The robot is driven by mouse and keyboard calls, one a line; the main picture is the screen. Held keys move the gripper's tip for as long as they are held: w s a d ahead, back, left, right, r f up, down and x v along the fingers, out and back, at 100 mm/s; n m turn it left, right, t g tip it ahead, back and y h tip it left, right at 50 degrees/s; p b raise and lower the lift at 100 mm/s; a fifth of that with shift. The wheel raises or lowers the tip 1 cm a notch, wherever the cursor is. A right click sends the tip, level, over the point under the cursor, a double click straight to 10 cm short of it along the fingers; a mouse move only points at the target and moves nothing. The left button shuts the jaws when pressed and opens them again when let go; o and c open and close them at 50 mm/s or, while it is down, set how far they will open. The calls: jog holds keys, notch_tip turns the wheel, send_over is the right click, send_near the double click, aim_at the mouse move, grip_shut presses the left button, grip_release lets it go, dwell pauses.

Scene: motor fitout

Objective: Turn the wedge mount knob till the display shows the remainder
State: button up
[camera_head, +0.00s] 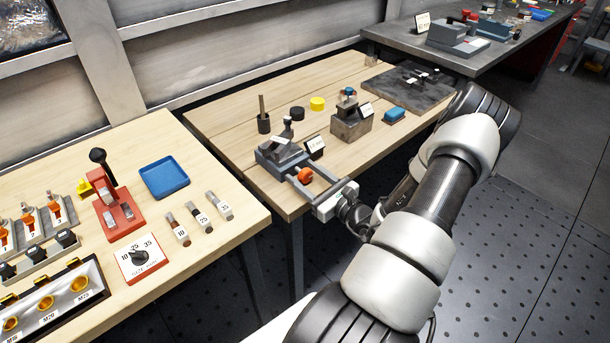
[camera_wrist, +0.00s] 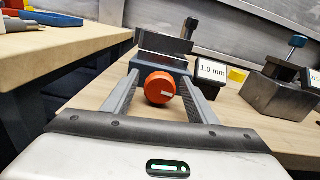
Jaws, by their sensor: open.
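The wedge mount (camera_head: 272,152) is a grey block near the front edge of the middle wooden table, also in the wrist view (camera_wrist: 163,62). Its orange knob (camera_head: 305,176) faces my gripper; the wrist view shows the knob (camera_wrist: 160,88) with a white line pointing right. My gripper (camera_head: 303,172) is open, with one finger on each side of the knob; gaps show on both sides. A small display (camera_head: 315,147) stands right of the mount and reads 1.0 mm in the wrist view (camera_wrist: 212,69).
A grey block with a blue-topped knob (camera_head: 350,120) and its own sign stands to the right. A yellow cylinder (camera_head: 317,103), a black cylinder (camera_head: 297,113) and a blue block (camera_head: 394,113) lie behind. The left table (camera_head: 200,242) holds a red press and a blue tray.

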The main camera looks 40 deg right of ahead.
jog(key=shift+c, duration=0.5)
jog(key=c, duration=1)
jog(key=shift+r+m+p, duration=0.2)
jog(key=shift+m+p, duration=0.6)
jog(key=shift+m, duration=0.3)
jog(key=m, duration=0.2)
jog(key=shift+f+m+p, duration=0.2)
jog(key=shift+m+p, duration=0.1)
jog(key=shift+p, duration=0.1)
jog(key=o, duration=1.1)
jog(key=shift+s, duration=0.1)
jog(key=s+d, duration=0.1)
jog(key=s, duration=1.6)
jog(key=shift+d, duration=0.2)
